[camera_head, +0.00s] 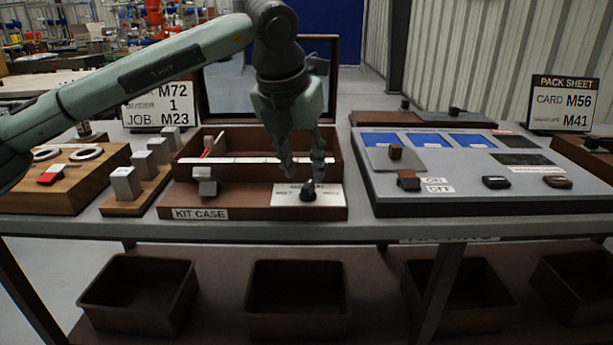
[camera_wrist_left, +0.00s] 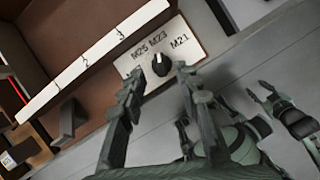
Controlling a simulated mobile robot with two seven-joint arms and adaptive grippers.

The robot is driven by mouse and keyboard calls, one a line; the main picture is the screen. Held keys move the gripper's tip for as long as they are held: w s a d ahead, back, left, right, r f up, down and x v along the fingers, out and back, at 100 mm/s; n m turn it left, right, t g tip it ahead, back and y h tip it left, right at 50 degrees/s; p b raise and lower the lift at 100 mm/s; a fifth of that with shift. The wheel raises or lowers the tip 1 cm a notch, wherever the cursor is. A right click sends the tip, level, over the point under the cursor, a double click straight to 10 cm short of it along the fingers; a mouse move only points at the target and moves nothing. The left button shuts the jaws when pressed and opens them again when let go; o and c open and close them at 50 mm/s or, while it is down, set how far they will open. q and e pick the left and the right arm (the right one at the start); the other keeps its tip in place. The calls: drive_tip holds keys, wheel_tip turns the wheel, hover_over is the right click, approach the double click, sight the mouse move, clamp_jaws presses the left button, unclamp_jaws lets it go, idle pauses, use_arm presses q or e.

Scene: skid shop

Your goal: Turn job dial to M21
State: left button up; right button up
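The job dial (camera_head: 308,194) is a small black knob on a white plate (camera_head: 283,194) at the front right of the kit case (camera_head: 256,213). In the left wrist view the dial (camera_wrist_left: 160,65) shows a white mark that seems to face M23, the middle label between M25 and M21. My left gripper (camera_head: 304,178) points down over the dial with its fingers apart. In the wrist view its fingertips (camera_wrist_left: 156,80) stand either side of the dial, with no clear contact. What looks like my right gripper (camera_wrist_left: 272,98) shows at the right of the wrist view.
A sign (camera_head: 160,106) at the left reads JOB M23. A grey lever block (camera_head: 205,183) stands left in the case. A grey control panel (camera_head: 470,188) lies to the right, and wooden blocks (camera_head: 65,197) to the left. Open brown bins (camera_head: 138,322) sit below the bench.

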sight(308, 184)
use_arm(q)
drive_tip(key=shift+x, duration=1.9)
clamp_jaws()
